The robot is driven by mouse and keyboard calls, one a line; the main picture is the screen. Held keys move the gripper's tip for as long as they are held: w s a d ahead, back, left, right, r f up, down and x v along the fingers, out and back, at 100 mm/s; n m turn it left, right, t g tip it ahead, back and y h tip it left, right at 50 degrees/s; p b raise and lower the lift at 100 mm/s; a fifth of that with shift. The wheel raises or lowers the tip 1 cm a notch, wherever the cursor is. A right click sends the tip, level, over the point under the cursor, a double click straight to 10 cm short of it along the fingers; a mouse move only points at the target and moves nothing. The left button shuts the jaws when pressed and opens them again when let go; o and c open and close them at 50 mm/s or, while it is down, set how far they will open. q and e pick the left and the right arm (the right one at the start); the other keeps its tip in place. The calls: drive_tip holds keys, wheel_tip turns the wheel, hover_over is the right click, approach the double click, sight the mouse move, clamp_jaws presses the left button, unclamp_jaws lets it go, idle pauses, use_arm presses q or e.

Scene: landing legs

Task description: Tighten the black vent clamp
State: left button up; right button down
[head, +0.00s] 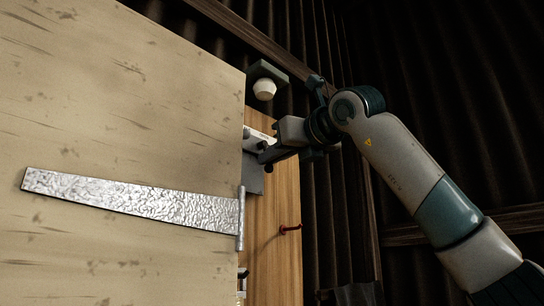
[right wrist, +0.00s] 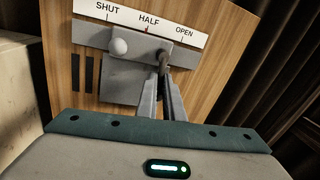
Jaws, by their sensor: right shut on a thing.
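The black vent clamp (right wrist: 163,60) is a small dark knob on a grey sliding plate (right wrist: 128,84), below the label strip and between HALF and OPEN. My right gripper (right wrist: 164,72) is shut on the clamp, its fingers coming up from below in the right wrist view. The fingers hide part of the clamp. In the head view my right gripper (head: 266,153) reaches in from the right to the wooden panel, and the clamp cannot be made out there. My left gripper is not in view.
A white strip (right wrist: 140,19) reads SHUT, HALF, OPEN. Dark vertical slots (right wrist: 82,74) show left of the plate. A large pale wooden door (head: 120,130) with a metal strap hinge (head: 130,200) stands left. A reddish peg (head: 290,229) sticks out below; a white lamp (head: 264,88) hangs above.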

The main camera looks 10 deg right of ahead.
drive_tip(key=shift+s+a+m, duration=0.1)
drive_tip(key=shift+a+m, duration=0.05)
drive_tip(key=shift+m, duration=0.55)
drive_tip(key=c, duration=1.9)
unclamp_jaws()
drive_tip(key=shift+r, duration=0.1)
drive_tip(key=shift+c, duration=0.2)
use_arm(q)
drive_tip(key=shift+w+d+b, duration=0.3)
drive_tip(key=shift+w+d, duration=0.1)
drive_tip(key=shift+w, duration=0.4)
use_arm(e)
drive_tip(key=shift+o, duration=0.2)
drive_tip(key=shift+s, duration=0.1)
